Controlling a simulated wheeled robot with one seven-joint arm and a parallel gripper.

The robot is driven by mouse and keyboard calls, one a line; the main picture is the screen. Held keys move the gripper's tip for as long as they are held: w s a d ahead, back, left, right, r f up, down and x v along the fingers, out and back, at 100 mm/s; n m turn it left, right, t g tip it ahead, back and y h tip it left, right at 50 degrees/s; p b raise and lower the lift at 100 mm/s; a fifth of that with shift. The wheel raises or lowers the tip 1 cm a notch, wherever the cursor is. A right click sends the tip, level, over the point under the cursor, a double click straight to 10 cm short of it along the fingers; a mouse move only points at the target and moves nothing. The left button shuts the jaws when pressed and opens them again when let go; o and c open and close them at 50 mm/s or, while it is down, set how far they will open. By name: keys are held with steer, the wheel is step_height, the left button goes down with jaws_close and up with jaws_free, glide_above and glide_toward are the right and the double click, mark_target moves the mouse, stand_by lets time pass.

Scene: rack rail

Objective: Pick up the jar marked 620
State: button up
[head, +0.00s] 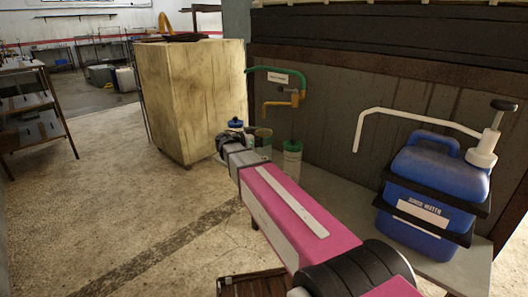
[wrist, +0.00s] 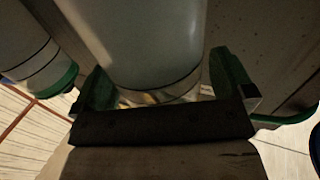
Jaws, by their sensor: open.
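My gripper (wrist: 163,90) is open, with its two green-padded fingers on either side of a pale, smooth cylindrical jar (wrist: 140,40) in the wrist view. A clear gap shows beside the right finger; the left finger is very near the jar, and I cannot tell whether it touches. In the head view my gripper (head: 236,146) is at the shelf's left end, partly hiding a jar (head: 263,133) behind it. A green-and-white jar (head: 292,160) stands to the right, and a blue-lidded one (head: 235,123) shows at the left. No 620 marking is legible.
The green-banded jar (wrist: 35,60) is close on the left in the wrist view. A green and orange pipe (head: 284,98) projects from the wall above. A blue jug (head: 432,190) with a white spout is at right; a wooden crate (head: 190,95) stands behind.

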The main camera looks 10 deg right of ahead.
steer(key=shift+d, duration=0.25)
steer(key=shift+c, duration=0.3)
jaws_close()
steer(key=shift+r, duration=0.15)
